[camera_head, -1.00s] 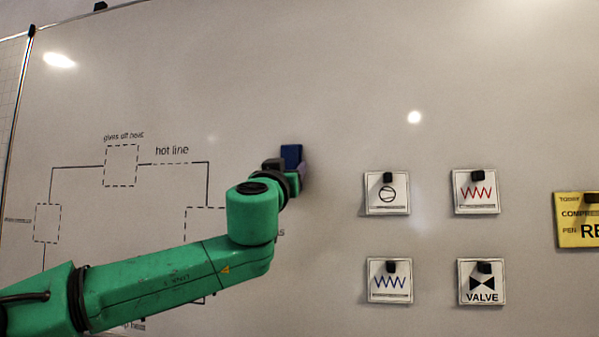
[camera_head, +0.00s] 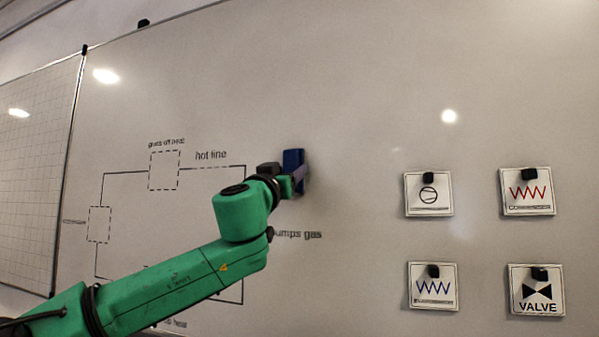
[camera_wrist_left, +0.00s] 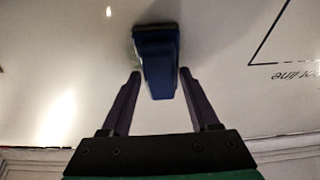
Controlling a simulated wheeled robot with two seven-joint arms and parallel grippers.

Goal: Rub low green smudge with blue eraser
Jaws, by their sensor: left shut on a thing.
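The blue eraser (camera_head: 292,159) is at the whiteboard (camera_head: 350,100), right of the "hot line" label. My left gripper (camera_head: 298,180) is shut on it. In the left wrist view the eraser (camera_wrist_left: 157,65) sits between the two fingers of the left gripper (camera_wrist_left: 160,76), its far end at the board; firm contact is hard to judge. No green smudge can be made out in either view; the eraser or my arm may hide it. My right gripper is not in view.
A black line diagram (camera_head: 122,173) is drawn on the board, partly behind my left arm. Several magnet-held cards, such as the valve card (camera_head: 536,291), hang at the right. A gridded panel (camera_head: 35,170) is at the left. The board between eraser and cards is bare.

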